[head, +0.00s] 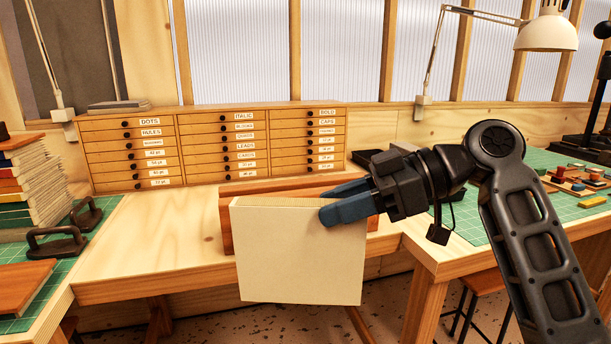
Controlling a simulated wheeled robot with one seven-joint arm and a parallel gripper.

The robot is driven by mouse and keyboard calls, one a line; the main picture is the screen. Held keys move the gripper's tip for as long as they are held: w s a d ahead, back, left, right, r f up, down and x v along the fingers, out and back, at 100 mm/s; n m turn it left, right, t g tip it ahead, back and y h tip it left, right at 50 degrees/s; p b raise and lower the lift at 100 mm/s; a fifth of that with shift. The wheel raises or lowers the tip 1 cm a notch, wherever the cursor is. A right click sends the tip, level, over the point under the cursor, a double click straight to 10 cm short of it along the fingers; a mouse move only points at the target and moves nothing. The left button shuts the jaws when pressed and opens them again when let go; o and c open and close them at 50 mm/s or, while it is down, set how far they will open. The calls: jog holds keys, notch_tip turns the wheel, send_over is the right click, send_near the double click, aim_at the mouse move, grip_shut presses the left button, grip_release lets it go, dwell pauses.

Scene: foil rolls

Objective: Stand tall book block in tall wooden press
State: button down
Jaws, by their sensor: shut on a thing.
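The tall book block (298,252) is a thick, cream, squarish block. It hangs upright in my gripper (345,204), its broad face towards me. The blue fingers are shut on its upper right part, one across the near face and one behind. A reddish-brown wooden thing on the bench, likely the tall wooden press (226,228), shows behind the block, with its left end and a back rail above the block's top edge. The block hides most of it, including any slot. I cannot tell whether block and press touch; the block's lower part reaches below the bench's front edge in the picture.
A wooden cabinet of labelled drawers (210,148) stands at the back of the bench (140,245). At left are a stack of books (35,185) and dark handled tools (57,243) on a green mat. Bare wood lies left of the press. A lamp (547,32) stands at right.

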aim_at(354, 253)
jog(key=w+d+f+m+t+h, duration=0.1)
jog(key=d+f+m+t+h, duration=0.15)
jog(key=f, duration=0.55)
jog(key=w+d+f+m+t+h, duration=0.1)
jog(key=w+d+f+m+t, duration=0.2)
jog(key=f, duration=0.4)
jog(key=d+f+m+t+h, duration=0.2)
jog(key=d+f+m+t, duration=0.15)
jog(key=f, duration=0.45)
jog(key=s+d+f+m+t+h, duration=0.1)
jog(key=s+d+f+m+h, duration=0.2)
jog(key=s+f, duration=0.4)
jog(key=s+d+f+m+t+h, duration=0.2)
jog(key=s+d+f+m+h, duration=0.2)
jog(key=s+f, duration=0.3)
notch_tip(354, 253, down, 6)
jog(key=shift+s+d+r+m+t+h, duration=0.15)
jog(key=shift+s+d+m+t+h, duration=0.15)
jog(key=shift+m+h, duration=0.35)
jog(key=shift+w+r, duration=0.1)
jog(key=shift+w, duration=0.05)
